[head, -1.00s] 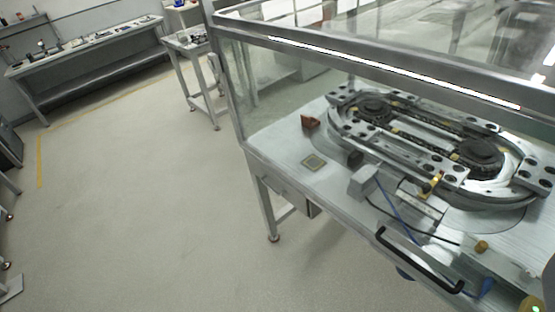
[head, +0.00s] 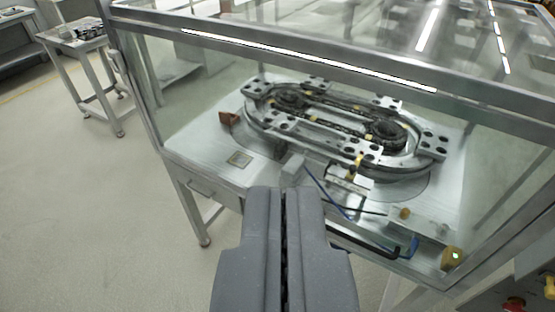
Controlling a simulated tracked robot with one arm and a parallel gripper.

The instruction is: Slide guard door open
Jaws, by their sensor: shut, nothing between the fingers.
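The guard door (head: 185,95) is a clear panel in a metal frame on the near side of the enclosure. It appears closed, with the oval ring track (head: 335,127) visible behind it. A black bar handle (head: 372,247) runs along the door's lower part; its left portion is hidden behind my gripper. My gripper (head: 284,192) is dark grey, shut and empty, at the bottom middle of the view. It overlaps the handle's left end in the picture; I cannot tell whether they touch.
A small side table (head: 80,45) stands at the upper left. Open floor (head: 75,190) lies to the left. A red button (head: 515,303) shows at the bottom right. A small reddish-brown block (head: 228,118) is inside the enclosure.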

